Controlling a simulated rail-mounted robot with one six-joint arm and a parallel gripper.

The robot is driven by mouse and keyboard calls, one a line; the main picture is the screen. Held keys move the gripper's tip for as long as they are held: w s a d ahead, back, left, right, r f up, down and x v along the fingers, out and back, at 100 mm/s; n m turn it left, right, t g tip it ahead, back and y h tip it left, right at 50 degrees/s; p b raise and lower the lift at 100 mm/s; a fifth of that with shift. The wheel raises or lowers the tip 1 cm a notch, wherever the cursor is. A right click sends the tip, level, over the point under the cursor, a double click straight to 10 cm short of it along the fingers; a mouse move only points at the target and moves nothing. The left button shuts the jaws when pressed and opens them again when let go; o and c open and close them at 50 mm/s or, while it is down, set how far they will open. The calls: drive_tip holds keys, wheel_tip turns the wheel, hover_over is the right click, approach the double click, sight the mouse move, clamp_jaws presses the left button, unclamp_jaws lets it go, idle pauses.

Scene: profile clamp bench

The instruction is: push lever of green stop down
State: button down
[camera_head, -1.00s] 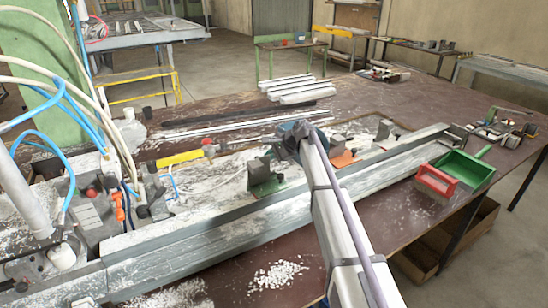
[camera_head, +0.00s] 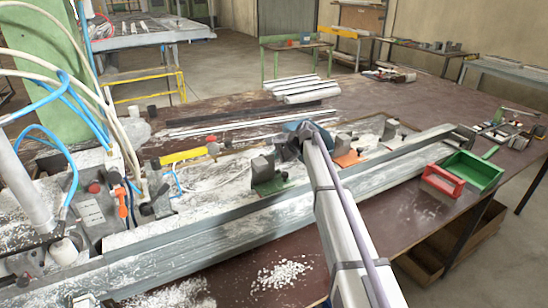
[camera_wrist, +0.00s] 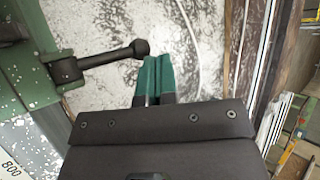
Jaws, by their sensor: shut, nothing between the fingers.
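The green stop (camera_head: 268,181) sits on the bench beside the long metal profile, left of my arm in the head view. In the wrist view the green stop (camera_wrist: 25,60) fills the left side, and its black lever (camera_wrist: 95,59) reaches right, ending in a round knob. My gripper (camera_wrist: 155,64) has its green fingertips shut together, empty, just below and right of the knob in the picture. Whether they touch the knob I cannot tell. In the head view my own arm hides the fingertips and the lever.
An orange stop (camera_head: 347,158) stands just right of my arm, with another grey stop (camera_head: 390,131) beyond. The long metal profile (camera_head: 225,228) runs along the front. White hoses hang at the left.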

drive_tip(key=w+d+r+p, duration=0.2)
drive_tip(key=d+r+p, duration=0.4)
drive_tip(key=r+p, duration=0.6)
drive_tip(key=shift+w+r, duration=0.2)
